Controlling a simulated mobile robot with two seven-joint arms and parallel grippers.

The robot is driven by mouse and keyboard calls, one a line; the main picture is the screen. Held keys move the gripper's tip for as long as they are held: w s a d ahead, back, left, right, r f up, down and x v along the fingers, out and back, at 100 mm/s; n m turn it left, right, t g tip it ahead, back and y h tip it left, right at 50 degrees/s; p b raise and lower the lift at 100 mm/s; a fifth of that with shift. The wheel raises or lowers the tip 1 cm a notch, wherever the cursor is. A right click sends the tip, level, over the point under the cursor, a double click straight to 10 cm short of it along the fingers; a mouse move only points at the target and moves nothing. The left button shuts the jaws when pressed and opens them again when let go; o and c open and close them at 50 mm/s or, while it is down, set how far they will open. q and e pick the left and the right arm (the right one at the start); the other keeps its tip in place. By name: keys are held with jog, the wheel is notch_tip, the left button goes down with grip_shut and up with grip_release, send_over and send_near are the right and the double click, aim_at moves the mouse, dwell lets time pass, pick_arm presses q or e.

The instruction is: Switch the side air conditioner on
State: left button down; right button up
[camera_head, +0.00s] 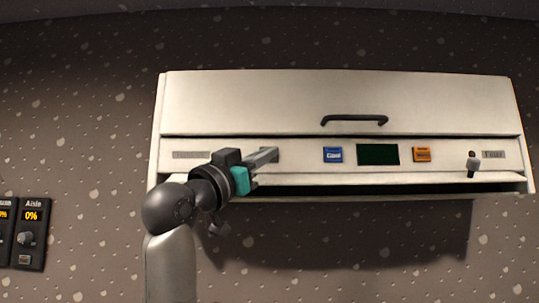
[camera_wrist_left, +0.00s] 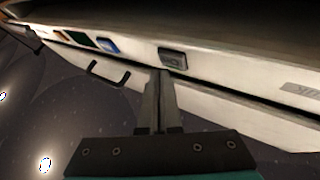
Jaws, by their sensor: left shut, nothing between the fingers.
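The white air conditioner (camera_head: 340,100) hangs on the wall in the head view. Its front strip carries a blue button (camera_head: 333,154), a dark green display (camera_head: 378,154) and an orange button (camera_head: 421,154). My left gripper (camera_head: 273,154) is shut and empty at the strip, left of the blue button. In the wrist view, which shows the unit upside down, the fingertips (camera_wrist_left: 161,72) are right at a small grey button (camera_wrist_left: 173,58). I cannot tell whether they touch it; its lettering is hard to read. In the head view the gripper mostly hides this button. My right gripper is out of view.
A black handle (camera_head: 355,120) sticks out above the strip. A knob (camera_head: 472,164) protrudes at the strip's right, beside a small label. A dark wall panel (camera_head: 31,233) marked "Aisle", reading 0%, is at lower left. The wall below the unit is clear.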

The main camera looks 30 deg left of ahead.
pick_arm(q)
jog(key=shift+w, duration=0.15)
jog(key=shift+w+a, duration=0.25)
dwell(0.7)
jog(key=shift+s+d, duration=0.3)
jog(key=shift+s, duration=0.1)
jog(key=shift+s+d, duration=0.5)
jog(key=shift+s, duration=0.35)
jog(key=shift+s+d, duration=0.55)
jog(key=shift+s, duration=0.3)
jog(key=shift+s+d, duration=0.5)
jog(key=shift+s, duration=0.35)
